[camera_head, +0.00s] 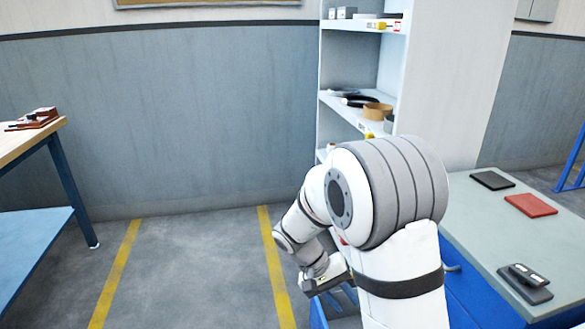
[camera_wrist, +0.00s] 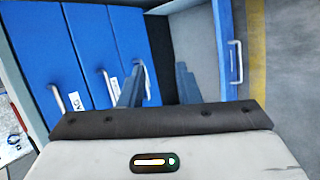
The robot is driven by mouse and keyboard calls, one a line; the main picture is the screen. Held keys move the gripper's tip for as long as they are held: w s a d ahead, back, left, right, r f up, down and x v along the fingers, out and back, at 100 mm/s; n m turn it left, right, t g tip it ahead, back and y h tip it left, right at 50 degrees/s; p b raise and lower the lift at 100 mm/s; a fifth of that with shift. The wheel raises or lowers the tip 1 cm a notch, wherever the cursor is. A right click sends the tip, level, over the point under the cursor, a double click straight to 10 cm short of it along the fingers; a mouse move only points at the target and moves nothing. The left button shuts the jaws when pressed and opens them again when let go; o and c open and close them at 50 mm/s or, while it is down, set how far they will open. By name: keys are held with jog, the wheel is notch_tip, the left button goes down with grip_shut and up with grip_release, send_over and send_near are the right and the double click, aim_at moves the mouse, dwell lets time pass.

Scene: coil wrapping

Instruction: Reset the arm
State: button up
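My gripper (camera_wrist: 158,82) shows in the wrist view with its two dark fingers apart and nothing visible between them. In the head view my arm is folded, with its wrist low at the centre. The gripper there is partly hidden by the arm, beside an open blue drawer (camera_head: 319,314). In the wrist view the fingers reach over the drawer opening, between the closed blue drawer fronts (camera_wrist: 100,38) on the left and the pulled-out drawer front (camera_wrist: 227,45) on the right. I cannot tell whether the fingers touch the drawer.
The grey-green workbench (camera_head: 480,235) at right holds a black pad, a red pad (camera_head: 531,205) and a dark device (camera_head: 525,283). A white shelf (camera_head: 349,112) with coils stands behind my arm. A wooden-topped table (camera_head: 22,138) is at left. Floor between yellow lines is clear.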

jog(key=s+d+r+t+y+p, duration=0.1)
jog(key=s+r+y+p, duration=0.1)
jog(key=s+r+p, duration=0.3)
jog(key=s+d+r+t+y+p, duration=0.1)
jog(key=s+r+p, duration=0.4)
jog(key=r, duration=0.9)
jog(key=s+d+r+t+y+p, duration=0.1)
jog(key=s+r+t+y+p, duration=0.2)
jog(key=r, duration=0.6)
jog(key=shift+s+d+r+y+p, duration=0.2)
jog(key=shift+s+r+y+p, duration=0.25)
jog(key=shift+s+p, duration=0.75)
